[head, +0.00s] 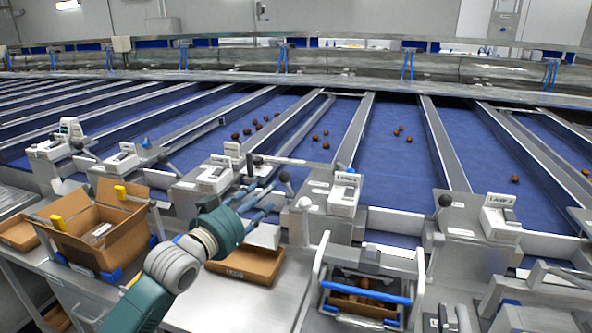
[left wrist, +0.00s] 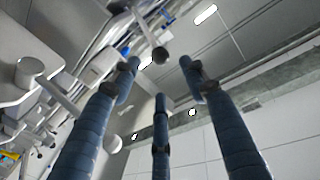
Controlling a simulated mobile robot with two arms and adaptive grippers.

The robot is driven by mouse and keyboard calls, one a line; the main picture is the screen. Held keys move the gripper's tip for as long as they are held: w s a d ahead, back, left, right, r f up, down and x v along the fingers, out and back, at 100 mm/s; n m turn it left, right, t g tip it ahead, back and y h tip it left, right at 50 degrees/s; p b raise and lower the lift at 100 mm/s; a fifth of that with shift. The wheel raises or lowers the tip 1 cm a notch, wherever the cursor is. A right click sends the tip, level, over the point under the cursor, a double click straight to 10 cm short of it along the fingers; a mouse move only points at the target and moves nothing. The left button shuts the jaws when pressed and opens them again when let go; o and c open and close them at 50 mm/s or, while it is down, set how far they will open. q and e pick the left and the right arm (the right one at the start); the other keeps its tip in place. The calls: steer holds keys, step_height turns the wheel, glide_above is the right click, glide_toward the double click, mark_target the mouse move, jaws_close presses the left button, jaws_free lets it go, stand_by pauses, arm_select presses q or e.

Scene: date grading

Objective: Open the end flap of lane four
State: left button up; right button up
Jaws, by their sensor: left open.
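My left gripper (head: 263,187) is open and empty, with its blue fingers spread beside the lane end left of the middle of the head view. A dark ball-ended lever (head: 284,176) is close to its fingertips; contact cannot be told. In the left wrist view a dark ball knob (left wrist: 160,55) shows beyond the three spread fingers, roughly between the upper two. The flap is partly hidden by the gripper and arm.
The neighbouring units (head: 344,194) and (head: 501,218) carry lane labels. Blue lanes (head: 390,170) hold scattered dates. An open cardboard box (head: 130,235), a shallow brown tray (head: 245,264) and a blue-handled metal carrier (head: 316,285) stand in front.

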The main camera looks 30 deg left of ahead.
mark_target(281, 179)
arm_select(q)
steer(key=w, duration=0.2)
steer(key=w+p, duration=0.1)
steer(key=w, duration=0.4)
steer(key=shift+a+r+p, duration=0.15)
steer(key=shift+r+p, duration=0.2)
steer(key=shift+p, duration=0.05)
steer(key=w, duration=0.2)
steer(key=shift+w+f, duration=0.2)
steer(key=shift+w, duration=0.15)
steer(key=shift+w+p, duration=0.3)
steer(key=shift+w, duration=0.25)
steer(key=shift+c, duration=1)
steer(key=shift+a, duration=0.1)
jaws_close()
arm_select(e)
steer(key=shift+s+d+r, duration=0.2)
steer(key=shift+s+r, duration=0.7)
steer(key=shift+r, duration=0.3)
